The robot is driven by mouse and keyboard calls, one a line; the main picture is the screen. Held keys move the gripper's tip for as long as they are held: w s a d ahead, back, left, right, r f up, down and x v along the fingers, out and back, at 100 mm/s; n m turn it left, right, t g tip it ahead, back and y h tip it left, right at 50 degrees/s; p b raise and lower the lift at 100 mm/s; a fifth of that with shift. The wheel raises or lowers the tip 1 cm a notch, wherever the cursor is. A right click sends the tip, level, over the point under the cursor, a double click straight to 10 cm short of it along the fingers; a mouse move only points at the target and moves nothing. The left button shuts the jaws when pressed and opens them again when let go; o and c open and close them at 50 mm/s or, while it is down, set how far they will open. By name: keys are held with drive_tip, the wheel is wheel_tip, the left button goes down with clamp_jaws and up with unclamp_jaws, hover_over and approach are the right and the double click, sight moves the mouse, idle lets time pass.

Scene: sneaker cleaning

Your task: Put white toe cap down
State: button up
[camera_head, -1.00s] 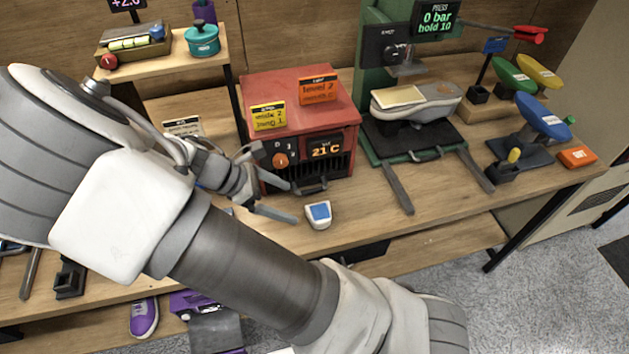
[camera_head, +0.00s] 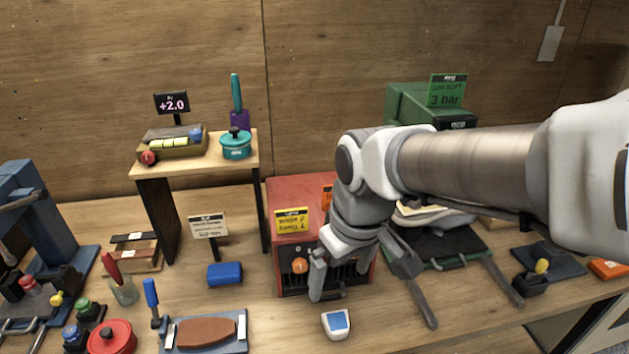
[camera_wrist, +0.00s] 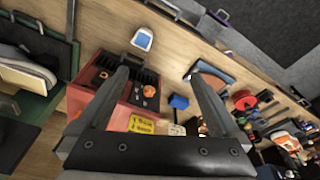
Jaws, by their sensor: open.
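The white toe cap (camera_head: 337,324) is a small white piece with a blue patch on top. It rests on the wooden bench top in front of the red heater box (camera_head: 297,187). It also shows in the wrist view (camera_wrist: 143,39), ahead of the fingertips and clear of them. My gripper (camera_head: 363,285) is in front of the heater box, above and behind the toe cap. Its fingers are apart with nothing between them, as the wrist view also shows (camera_wrist: 157,77). My arm hides part of the heater box and the green press (camera_head: 408,104).
A blue block (camera_head: 225,273) and a brown sole piece on a plate (camera_head: 205,332) lie left of the heater box. A raised wooden shelf (camera_head: 190,168) stands behind. Press rails (camera_head: 421,304) reach forward at right. Bare bench surrounds the toe cap.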

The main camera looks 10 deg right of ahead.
drive_tip(key=s+d+r+m+t, duration=0.2)
drive_tip(key=s+r+m+t, duration=0.1)
drive_tip(key=s+r+m, duration=0.1)
drive_tip(key=shift+s+d+r+m+h, duration=0.3)
drive_tip(key=shift+s+d+r, duration=0.05)
drive_tip(key=shift+s+r, duration=0.4)
